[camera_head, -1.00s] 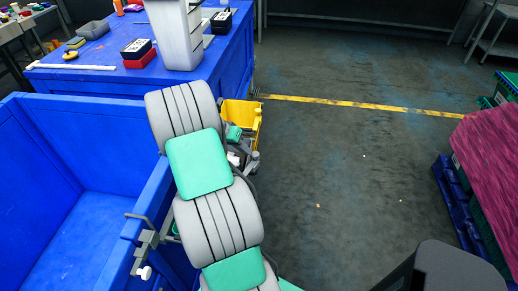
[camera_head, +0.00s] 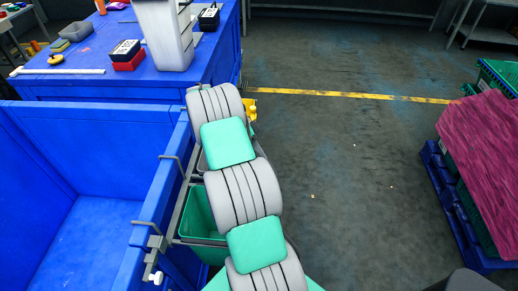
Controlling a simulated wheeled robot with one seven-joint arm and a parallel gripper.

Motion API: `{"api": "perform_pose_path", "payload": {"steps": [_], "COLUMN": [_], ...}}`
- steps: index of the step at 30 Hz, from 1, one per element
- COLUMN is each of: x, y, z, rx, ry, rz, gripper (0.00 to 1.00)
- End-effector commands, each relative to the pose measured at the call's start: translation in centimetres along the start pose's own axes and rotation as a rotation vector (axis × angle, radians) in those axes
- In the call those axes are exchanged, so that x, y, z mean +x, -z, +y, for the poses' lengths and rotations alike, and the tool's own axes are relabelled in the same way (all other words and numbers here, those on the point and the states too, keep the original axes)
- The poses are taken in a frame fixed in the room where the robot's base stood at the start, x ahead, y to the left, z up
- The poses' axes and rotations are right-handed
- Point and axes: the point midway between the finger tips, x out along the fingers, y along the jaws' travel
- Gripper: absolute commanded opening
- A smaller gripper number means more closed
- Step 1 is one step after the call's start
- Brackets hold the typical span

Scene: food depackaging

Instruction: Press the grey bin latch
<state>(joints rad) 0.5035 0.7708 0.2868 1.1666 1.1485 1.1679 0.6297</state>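A grey metal fitting (camera_head: 156,242) sits on the right wall of the large blue bin (camera_head: 62,118), with a white knob (camera_head: 155,277) below it. I cannot tell whether this fitting is the grey bin latch. A grey frame with hooks (camera_head: 172,160) hangs over the same wall and carries a green bin (camera_head: 198,213). My grey and green arm stands to the right of the frame and covers part of the green bin. My gripper is not visible, so its opening and its contact are hidden.
A blue table (camera_head: 90,76) behind the bin holds a tall light-grey container (camera_head: 163,35) and a red and black box (camera_head: 127,55). A pallet with a magenta-topped load (camera_head: 485,150) stands at right. The floor between is clear.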

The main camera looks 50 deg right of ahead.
Motion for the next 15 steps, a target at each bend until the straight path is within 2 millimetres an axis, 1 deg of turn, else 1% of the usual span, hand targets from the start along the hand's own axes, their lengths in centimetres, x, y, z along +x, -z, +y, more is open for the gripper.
{"api": "perform_pose_path", "payload": {"steps": [6,15], "x": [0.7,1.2], "y": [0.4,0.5], "z": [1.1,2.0], "rx": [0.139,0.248], "ry": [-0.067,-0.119], "rz": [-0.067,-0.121], "gripper": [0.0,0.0]}}
